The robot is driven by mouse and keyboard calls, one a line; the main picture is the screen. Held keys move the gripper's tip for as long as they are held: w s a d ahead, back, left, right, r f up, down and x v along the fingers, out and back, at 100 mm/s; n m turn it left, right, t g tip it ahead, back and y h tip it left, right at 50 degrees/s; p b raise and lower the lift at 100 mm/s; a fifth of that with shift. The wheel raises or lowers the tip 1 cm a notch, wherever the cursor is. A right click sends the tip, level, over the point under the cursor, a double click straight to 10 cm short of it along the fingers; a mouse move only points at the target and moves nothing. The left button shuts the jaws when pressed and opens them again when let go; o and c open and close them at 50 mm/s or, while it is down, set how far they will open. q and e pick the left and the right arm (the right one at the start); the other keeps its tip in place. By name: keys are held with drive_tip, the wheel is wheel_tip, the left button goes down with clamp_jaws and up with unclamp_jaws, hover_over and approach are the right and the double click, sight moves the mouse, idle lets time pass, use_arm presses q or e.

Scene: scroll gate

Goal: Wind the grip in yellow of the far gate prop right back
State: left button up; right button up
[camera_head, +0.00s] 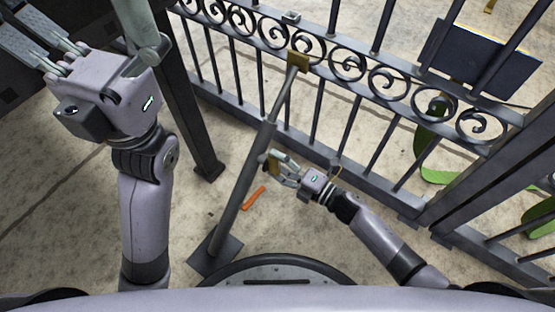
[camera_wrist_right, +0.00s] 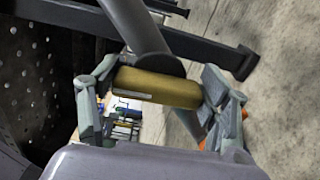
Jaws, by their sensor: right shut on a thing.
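The grey gate prop (camera_head: 232,205) slants up from a floor plate to a yellow bracket (camera_head: 298,61) on the gate. Its yellow grip (camera_wrist_right: 158,88) is a short cylinder beside the tube, seen clearly in the right wrist view; in the head view it is mostly hidden by fingers. My right gripper (camera_head: 281,167) is at the prop's middle, shut on the grip, with a finger at each end of it in the wrist view. My left gripper (camera_head: 82,25) is raised at the upper left, away from the prop, its fingers spread and empty.
The dark gate (camera_head: 350,68) with scrollwork runs across behind the prop. A dark post (camera_head: 185,110) stands left of the prop. A dark blue panel (camera_head: 478,60) is at upper right.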

drive_tip(key=shift+m, duration=0.4)
drive_tip(key=o, duration=1.1)
drive_tip(key=shift+o, duration=0.2)
drive_tip(key=shift+d, duration=0.15)
drive_tip(key=v, duration=1.1)
drive_tip(key=shift+s+d, duration=0.25)
drive_tip(key=shift+d, duration=0.05)
